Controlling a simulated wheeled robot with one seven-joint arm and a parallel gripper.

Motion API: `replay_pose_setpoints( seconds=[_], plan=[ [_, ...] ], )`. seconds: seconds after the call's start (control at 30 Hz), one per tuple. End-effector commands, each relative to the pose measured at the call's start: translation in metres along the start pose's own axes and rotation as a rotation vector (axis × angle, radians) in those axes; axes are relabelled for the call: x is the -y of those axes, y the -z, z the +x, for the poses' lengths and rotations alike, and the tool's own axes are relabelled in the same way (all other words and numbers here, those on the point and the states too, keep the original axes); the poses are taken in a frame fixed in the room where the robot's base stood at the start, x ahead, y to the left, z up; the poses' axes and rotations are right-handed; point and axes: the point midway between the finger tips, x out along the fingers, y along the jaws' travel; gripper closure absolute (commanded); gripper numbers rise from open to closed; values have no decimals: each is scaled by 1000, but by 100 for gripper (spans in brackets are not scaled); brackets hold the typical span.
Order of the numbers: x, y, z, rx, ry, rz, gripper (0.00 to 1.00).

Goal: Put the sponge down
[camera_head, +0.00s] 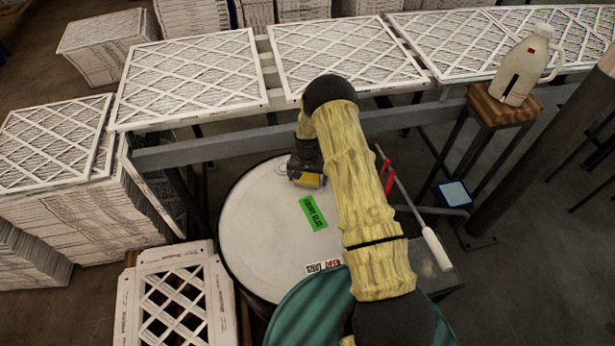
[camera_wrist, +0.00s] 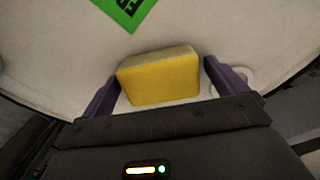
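The sponge (camera_wrist: 160,80) is a yellow block with a paler top edge. In the wrist view it sits between the two purple fingers of my gripper (camera_wrist: 161,70), close against both fingertips. My gripper appears shut on it, with thin gaps beside the sponge nearer the palm. In the head view my gripper (camera_head: 308,170) points down over the upper part of a round white drum lid (camera_head: 255,235). A bit of yellow shows at its tip, and most of the sponge is hidden there. Whether the sponge touches the lid is hard to tell.
A green label (camera_head: 313,213) lies on the lid to the right of centre. Lattice-faced filters (camera_head: 190,78) line the rack behind. A white jug (camera_head: 523,70) stands on a wooden stool (camera_head: 500,108) at right. The lid's left part is bare.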

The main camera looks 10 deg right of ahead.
Motion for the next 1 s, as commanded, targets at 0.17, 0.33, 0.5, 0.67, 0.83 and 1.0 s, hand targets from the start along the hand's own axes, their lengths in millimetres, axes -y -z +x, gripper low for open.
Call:
replay_pose_setpoints(
  seconds=[0.17, 0.33, 0.5, 0.67, 0.83, 1.0],
  plan=[
    [0, 0, 0, 0, 0, 0, 2],
    [0, 0, -2, 0, 0, 0, 2],
    [0, 1, -12, -2, 1, 0, 2],
    [0, 0, -32, -2, 1, 0, 2],
    [0, 1, -60, -4, 2, 0, 2],
    [0, 1, -88, -3, 1, 0, 2]
  ],
)
